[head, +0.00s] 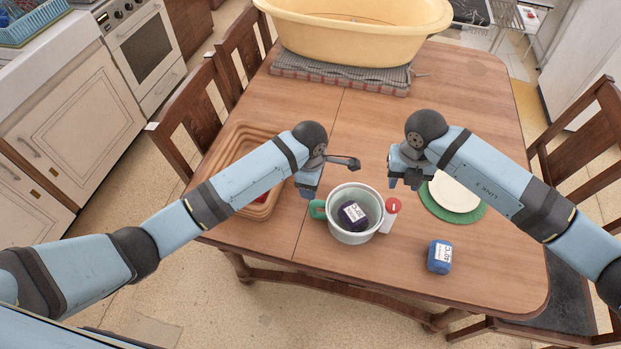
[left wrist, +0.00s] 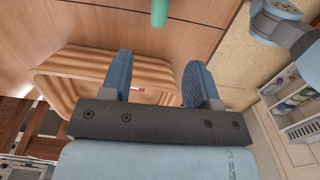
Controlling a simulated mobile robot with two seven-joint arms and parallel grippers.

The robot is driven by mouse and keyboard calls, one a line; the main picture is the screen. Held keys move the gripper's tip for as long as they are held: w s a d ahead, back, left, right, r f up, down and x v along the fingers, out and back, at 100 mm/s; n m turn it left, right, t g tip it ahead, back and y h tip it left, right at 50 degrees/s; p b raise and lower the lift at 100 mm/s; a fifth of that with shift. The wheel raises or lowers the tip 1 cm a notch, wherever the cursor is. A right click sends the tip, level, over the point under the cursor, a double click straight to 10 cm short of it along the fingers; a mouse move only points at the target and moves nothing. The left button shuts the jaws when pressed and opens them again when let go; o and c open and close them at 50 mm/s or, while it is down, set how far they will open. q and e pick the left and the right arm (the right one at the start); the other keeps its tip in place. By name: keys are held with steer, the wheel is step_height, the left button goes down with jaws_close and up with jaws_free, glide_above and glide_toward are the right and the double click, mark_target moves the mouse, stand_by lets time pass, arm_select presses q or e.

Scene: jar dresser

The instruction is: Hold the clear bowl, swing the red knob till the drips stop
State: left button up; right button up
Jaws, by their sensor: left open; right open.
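The clear bowl (head: 343,234) stands on the wooden table, a pale see-through vessel with a green handle on its left; the handle also seems to show at the top of the left wrist view (left wrist: 160,12). A dark labelled block (head: 353,213) lies inside it. The red knob (head: 393,206) sits at its right side, above a small white part. No drips can be made out. My left gripper (head: 326,176) is open and empty, above and behind the bowl's left side; its fingers also show apart in the left wrist view (left wrist: 158,72). My right gripper (head: 404,179) is open, behind the knob, touching nothing visible.
A brown ribbed tray (head: 237,150) lies at left. A white plate (head: 455,193) on a green mat (head: 476,214) is at right, near my right arm. A blue labelled block (head: 439,257) lies at front right. A large yellow tub (head: 350,35) stands at the back.

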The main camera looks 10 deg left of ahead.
mark_target(311, 207)
arm_select(q)
steer(key=shift+w+a+r, duration=0.15)
steer(key=shift+n, duration=0.3)
step_height(311, 207, down, 14)
steer(key=shift+r, duration=0.2)
jaws_close()
stand_by(0.5)
